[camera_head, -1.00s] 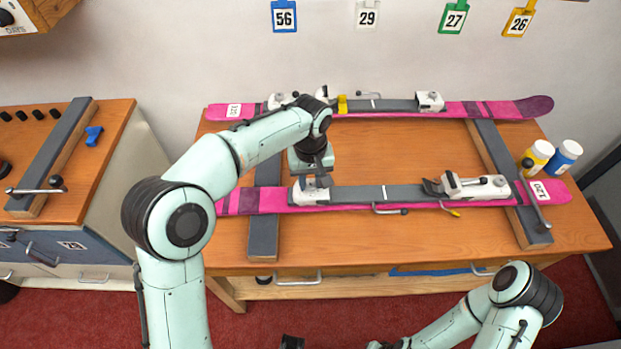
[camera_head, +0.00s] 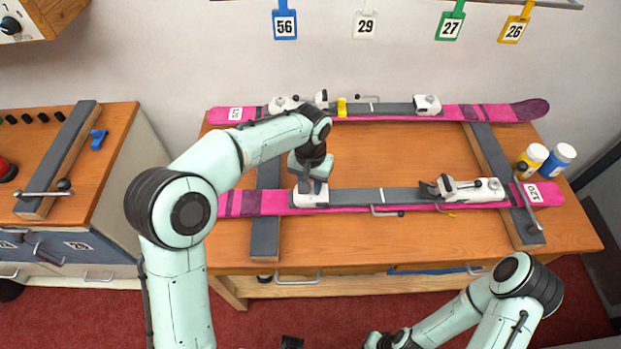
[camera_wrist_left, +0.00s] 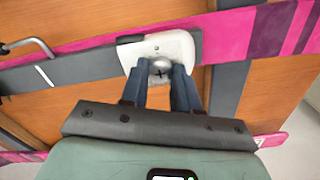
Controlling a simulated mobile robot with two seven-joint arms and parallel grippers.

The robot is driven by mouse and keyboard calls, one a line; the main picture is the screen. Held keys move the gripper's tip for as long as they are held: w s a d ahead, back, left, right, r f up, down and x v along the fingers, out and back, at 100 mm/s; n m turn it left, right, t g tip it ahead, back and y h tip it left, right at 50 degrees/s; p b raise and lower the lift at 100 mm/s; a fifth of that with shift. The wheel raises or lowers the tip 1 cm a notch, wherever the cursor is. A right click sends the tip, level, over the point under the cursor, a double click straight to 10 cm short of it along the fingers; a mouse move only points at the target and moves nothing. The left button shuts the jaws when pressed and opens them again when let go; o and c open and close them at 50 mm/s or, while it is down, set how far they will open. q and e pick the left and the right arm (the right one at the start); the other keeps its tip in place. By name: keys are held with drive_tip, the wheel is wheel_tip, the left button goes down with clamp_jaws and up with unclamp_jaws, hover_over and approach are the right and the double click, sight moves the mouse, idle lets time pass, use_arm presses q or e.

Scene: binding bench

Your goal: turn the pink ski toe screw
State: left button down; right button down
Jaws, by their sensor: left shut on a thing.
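The near pink ski (camera_head: 265,202) lies across the bench with a white toe piece (camera_head: 310,200) left of its middle. In the left wrist view the toe piece (camera_wrist_left: 187,48) carries a silver domed screw (camera_wrist_left: 160,66) with a dark cross slot. My left gripper (camera_head: 311,187) points down over the toe piece. Its two dark fingers (camera_wrist_left: 161,82) are shut on the screw, one on each side. The fingers and wrist hide part of the toe piece in the head view.
A second pink ski (camera_head: 475,112) lies along the back of the bench. Dark supports (camera_head: 265,238) run under both skis. A white heel piece (camera_head: 480,190), a clamp handle (camera_head: 385,212) and two bottles (camera_head: 557,160) are farther right. Bare wood (camera_head: 400,155) lies between the skis.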

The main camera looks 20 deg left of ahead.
use_arm(q)
drive_tip(key=m+p, duration=0.1)
drive_tip(key=m, duration=0.2)
drive_tip(key=shift+r, duration=0.1)
drive_tip(key=shift+m+p, duration=0.55)
drive_tip(key=shift+m, duration=0.85)
use_arm(e)
drive_tip(key=shift+w+r, duration=0.55)
drive_tip(key=shift+r, duration=0.25)
drive_tip(key=shift+w+r, duration=0.5)
drive_tip(key=shift+r, duration=0.25)
use_arm(q)
drive_tip(key=c, duration=0.8)
unclamp_jaws()
wheel_tip(320, 180, up, 13)
drive_tip(key=shift+r+p, duration=0.1)
drive_tip(key=shift+p, duration=0.8)
use_arm(e)
drive_tip(key=shift+w+r+t, duration=0.3)
drive_tip(key=shift+w+r, duration=0.8)
drive_tip(key=shift+r, duration=0.1)
